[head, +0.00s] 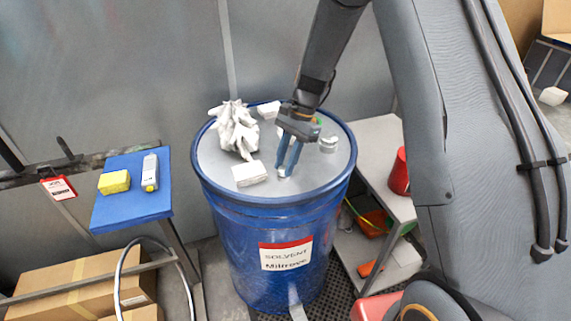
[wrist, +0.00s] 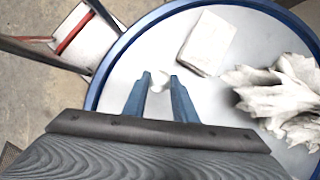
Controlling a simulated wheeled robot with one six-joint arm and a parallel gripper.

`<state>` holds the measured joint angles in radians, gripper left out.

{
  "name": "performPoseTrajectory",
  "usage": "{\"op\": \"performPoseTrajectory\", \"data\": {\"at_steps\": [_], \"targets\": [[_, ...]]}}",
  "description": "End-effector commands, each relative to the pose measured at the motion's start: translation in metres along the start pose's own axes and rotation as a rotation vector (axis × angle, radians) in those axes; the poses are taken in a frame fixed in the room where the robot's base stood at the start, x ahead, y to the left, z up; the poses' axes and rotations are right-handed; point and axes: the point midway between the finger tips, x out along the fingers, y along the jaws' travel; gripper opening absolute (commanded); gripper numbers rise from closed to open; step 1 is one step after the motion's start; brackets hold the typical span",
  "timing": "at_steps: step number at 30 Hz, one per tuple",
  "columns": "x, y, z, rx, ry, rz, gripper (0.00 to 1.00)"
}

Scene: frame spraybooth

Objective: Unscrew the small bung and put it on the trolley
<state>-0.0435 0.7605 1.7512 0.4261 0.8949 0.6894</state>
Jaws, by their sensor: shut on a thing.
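My gripper (head: 286,170) reaches down to the grey lid (head: 215,160) of a blue solvent drum (head: 225,225), near its front middle. Its two blue fingers are shut on the small bung (head: 283,174), a small pale piece at the lid surface. In the wrist view the bung (wrist: 160,80) shows white between the fingertips (wrist: 155,82). I cannot tell how far it is unscrewed. A larger pale bung (head: 328,144) sits on the lid to the right. A grey shelved unit (head: 375,140) at the right may be the trolley; a blue-topped stand (head: 125,207) is at the left.
A crumpled white rag (head: 234,130) and a white block (head: 249,173) lie on the lid left of the gripper. Another white block (head: 268,109) lies behind. A yellow sponge (head: 114,182) and a bottle (head: 150,172) are on the stand. A red can (head: 400,172) is on the shelved unit.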

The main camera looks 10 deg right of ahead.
Motion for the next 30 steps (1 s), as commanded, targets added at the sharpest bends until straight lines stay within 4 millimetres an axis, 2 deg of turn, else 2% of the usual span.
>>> {"op": "performPoseTrajectory", "data": {"at_steps": [5, 6, 7, 17, 21, 26, 30], "targets": [[-0.0010, -0.0011, -0.0003, 0.002, 0.002, -0.004, 0.07], [-0.0010, -0.0011, -0.0003, 0.002, 0.002, -0.004, 0.32], [-0.0009, -0.0010, -0.0003, 0.002, 0.002, -0.004, 0.34], [-0.0016, 0.0010, 0.0004, 0.050, 0.001, -0.022, 0.34], [-0.0017, 0.0037, 0.0006, 0.257, 0.001, -0.107, 0.34], [-0.0001, 0.0038, 0.0006, 0.406, 0.001, -0.168, 0.34], [0.0003, 0.0059, 0.0021, 0.602, 0.001, -0.249, 0.34]]}}
